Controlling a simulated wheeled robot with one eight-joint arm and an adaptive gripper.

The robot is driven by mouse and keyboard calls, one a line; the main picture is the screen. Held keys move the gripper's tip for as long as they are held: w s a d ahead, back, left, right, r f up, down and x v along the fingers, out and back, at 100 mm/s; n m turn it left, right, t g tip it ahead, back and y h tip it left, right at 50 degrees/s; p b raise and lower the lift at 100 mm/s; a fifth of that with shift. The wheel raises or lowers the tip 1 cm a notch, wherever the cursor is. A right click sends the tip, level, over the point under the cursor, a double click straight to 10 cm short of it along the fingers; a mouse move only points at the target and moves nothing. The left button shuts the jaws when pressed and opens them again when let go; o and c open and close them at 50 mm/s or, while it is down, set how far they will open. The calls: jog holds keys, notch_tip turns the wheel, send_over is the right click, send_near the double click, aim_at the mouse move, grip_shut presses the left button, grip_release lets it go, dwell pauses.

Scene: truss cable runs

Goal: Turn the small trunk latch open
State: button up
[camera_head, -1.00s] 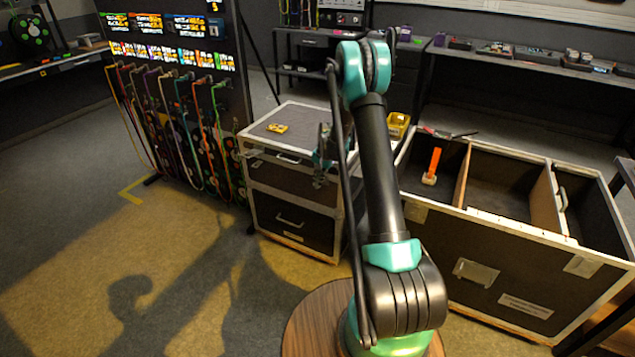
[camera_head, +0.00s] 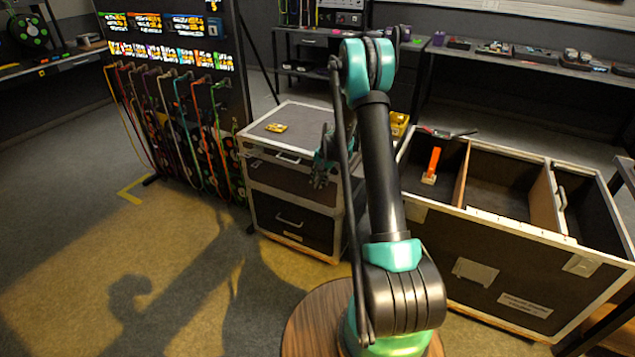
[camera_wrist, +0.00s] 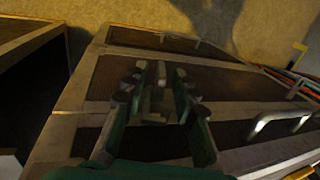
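The small trunk (camera_head: 290,187) is a dark case with pale metal edges, standing left of my arm with its lid shut. My gripper (camera_head: 318,180) is in front of its right front side. In the wrist view the gripper (camera_wrist: 158,88) has its two green fingers apart, one on each side of a small pale metal piece (camera_wrist: 157,106), which looks like the latch. I cannot tell whether the fingers touch it. The latch is hidden behind my gripper in the head view, and how far it is turned does not show clearly.
A yellow item (camera_head: 277,128) lies on the trunk's lid. A large open case (camera_head: 500,222) with dividers and an orange-handled tool (camera_head: 433,163) stands at right. A cable rack (camera_head: 175,100) stands at left. The floor in front of the trunk is clear.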

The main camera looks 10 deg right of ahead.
jog(key=v, duration=1.1)
jog(key=shift+r, duration=0.25)
jog(key=shift+s, duration=0.1)
